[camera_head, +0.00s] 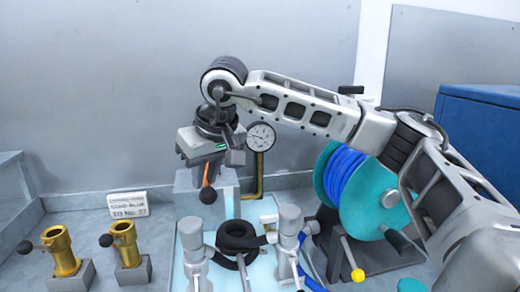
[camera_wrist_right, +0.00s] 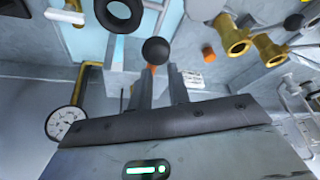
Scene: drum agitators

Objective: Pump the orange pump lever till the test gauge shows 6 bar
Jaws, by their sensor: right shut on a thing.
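The orange pump lever (camera_head: 206,177) ends in a black ball knob (camera_head: 208,196) and points down and forward. My right gripper (camera_head: 203,168) comes from above and is shut on the lever just behind the knob. In the right wrist view, the knob (camera_wrist_right: 155,50) shows beyond the two fingertips (camera_wrist_right: 160,75), with a bit of orange between them. The test gauge (camera_head: 261,136) is a round white dial on a brass pipe, right of my gripper; it also shows in the right wrist view (camera_wrist_right: 66,123). Its reading is too small to tell. My left gripper is out of view.
Two brass fittings (camera_head: 62,252) (camera_head: 125,244) with black-knobbed levers stand at left by a white label (camera_head: 127,204). A black ring (camera_head: 240,236) lies between two grey-white posts in front. A teal reel of blue hose (camera_head: 350,185) stands under my right arm.

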